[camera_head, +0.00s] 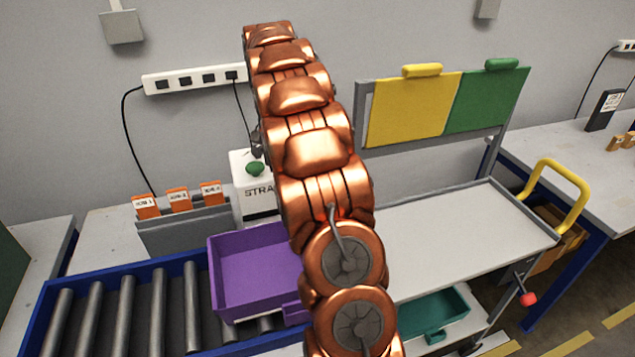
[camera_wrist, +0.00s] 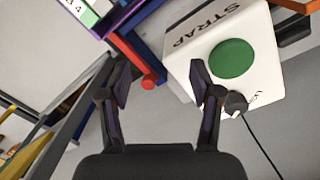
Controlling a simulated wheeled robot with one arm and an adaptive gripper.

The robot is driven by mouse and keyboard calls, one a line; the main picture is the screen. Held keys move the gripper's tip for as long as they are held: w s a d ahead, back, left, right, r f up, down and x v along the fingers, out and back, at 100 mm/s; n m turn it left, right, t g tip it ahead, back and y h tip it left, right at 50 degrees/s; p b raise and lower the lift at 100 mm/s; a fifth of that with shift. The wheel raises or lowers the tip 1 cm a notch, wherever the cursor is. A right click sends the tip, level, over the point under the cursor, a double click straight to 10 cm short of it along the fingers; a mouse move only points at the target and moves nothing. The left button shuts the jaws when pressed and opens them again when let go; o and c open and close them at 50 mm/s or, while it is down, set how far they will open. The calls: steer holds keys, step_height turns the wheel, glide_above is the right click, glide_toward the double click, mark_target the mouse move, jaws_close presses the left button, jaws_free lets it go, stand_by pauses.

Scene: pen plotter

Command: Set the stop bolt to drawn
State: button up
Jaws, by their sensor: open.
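In the wrist view a red round knob (camera_wrist: 148,82) sits at the end of a short red bar beside a blue rail (camera_wrist: 152,56). Another red knob (camera_head: 529,299), on a thin rod, sticks out from the right side of the trolley in the head view. I cannot tell for certain which one is the stop bolt. My gripper (camera_wrist: 160,80) is open and empty. The first knob appears between its fingertips, nearer the left one, and seems to lie beyond them. In the head view my arm hides most of the gripper.
The white STRAP box (camera_head: 243,163) with a green button (camera_wrist: 231,58) stands close by the gripper. A purple tray (camera_head: 225,290) sits on the blue roller conveyor (camera_head: 52,313). The trolley top (camera_head: 450,240) is clear, with a yellow handle (camera_head: 577,200) at its right.

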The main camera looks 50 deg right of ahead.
steer(key=d+f+m, duration=0.1)
steer(key=d+f, duration=0.2)
steer(key=d, duration=0.2)
steer(key=w+d+f+m+b, duration=0.1)
steer(key=d+f, duration=0.2)
steer(key=d, duration=0.2)
steer(key=w+d+f+m, duration=0.1)
steer(key=d+f+m, duration=0.1)
steer(key=d, duration=0.4)
steer(key=shift+w+f+t, duration=0.15)
steer(key=shift+f+t, duration=0.25)
steer(key=shift+f, duration=0.5)
steer(key=shift+f+p, duration=1.2)
steer(key=shift+f, duration=2.7)
steer(key=shift+c, duration=0.3)
jaws_close()
